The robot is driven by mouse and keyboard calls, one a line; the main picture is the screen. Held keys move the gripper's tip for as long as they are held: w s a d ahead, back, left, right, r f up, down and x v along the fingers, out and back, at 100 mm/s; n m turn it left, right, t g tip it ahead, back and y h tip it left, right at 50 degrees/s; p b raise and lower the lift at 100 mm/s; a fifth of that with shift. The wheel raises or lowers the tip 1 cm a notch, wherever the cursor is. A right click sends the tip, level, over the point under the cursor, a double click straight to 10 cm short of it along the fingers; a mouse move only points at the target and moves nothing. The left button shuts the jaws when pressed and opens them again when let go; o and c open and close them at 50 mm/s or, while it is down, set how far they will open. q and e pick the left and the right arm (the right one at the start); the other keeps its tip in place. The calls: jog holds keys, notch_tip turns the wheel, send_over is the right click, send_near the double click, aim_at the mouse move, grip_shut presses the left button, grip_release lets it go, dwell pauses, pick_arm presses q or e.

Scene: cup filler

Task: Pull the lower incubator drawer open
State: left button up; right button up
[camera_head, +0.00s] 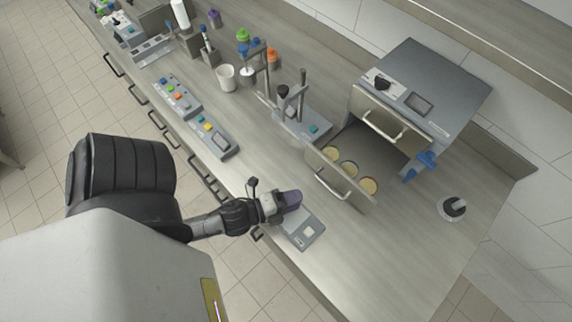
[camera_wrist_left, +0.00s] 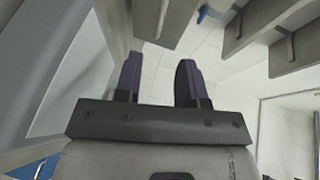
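The grey incubator (camera_head: 440,85) stands at the back right of the counter. Its upper drawer (camera_head: 390,125) is shut, with a bar handle on its front. The lower drawer (camera_head: 364,200) stands pulled out toward the counter's front, with several round yellowish items inside. Its bar handle (camera_head: 331,190) faces the front edge. My left gripper (camera_head: 291,202) is in front of and left of that handle, apart from it, above a small grey device. The left wrist view shows its two fingers (camera_wrist_left: 160,82) spread with nothing between them. My right gripper is not in view.
A small grey device (camera_head: 306,231) lies below my left gripper. A stand with a black knob (camera_head: 300,115) is left of the drawer. A blue object (camera_head: 425,162) and a round grey fixture (camera_head: 453,208) are to the right. The front right counter is clear.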

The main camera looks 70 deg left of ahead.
pick_arm(q)
jog(key=shift+s+r, duration=0.2)
jog(key=shift+s, duration=0.85)
